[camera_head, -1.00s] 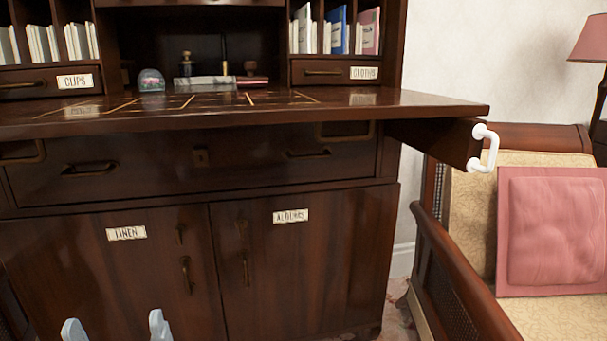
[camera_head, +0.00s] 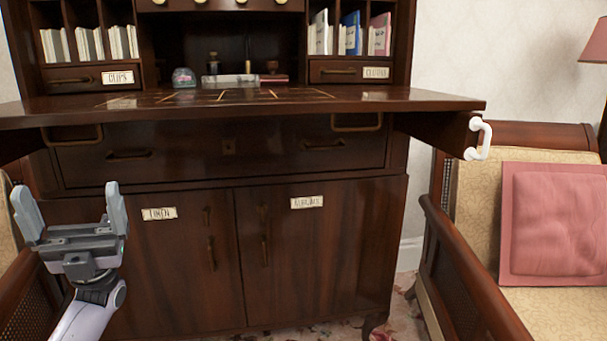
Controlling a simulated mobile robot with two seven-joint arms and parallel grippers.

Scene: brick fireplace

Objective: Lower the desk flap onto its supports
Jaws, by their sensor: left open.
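The desk flap (camera_head: 420,99) is a dark, glossy wooden board with gold inlay lines on top. It lies about level across the front of the desk. A support arm with a white handle (camera_head: 479,139) sticks out under the flap's right end, and a dark support (camera_head: 18,146) shows under its left end. Whether the flap touches them is hard to tell. My left gripper (camera_head: 70,208) is at the lower left, open and empty, below the flap and in front of the lower cabinet. My right gripper is not in view.
The cabinet below has labelled doors (camera_head: 330,260) and a drawer (camera_head: 210,150). Pigeonholes with books, a glass dome (camera_head: 184,77) and bottles stand behind the flap. A bench with a pink cushion (camera_head: 552,222) is at the right; another wooden seat edge is at the lower left.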

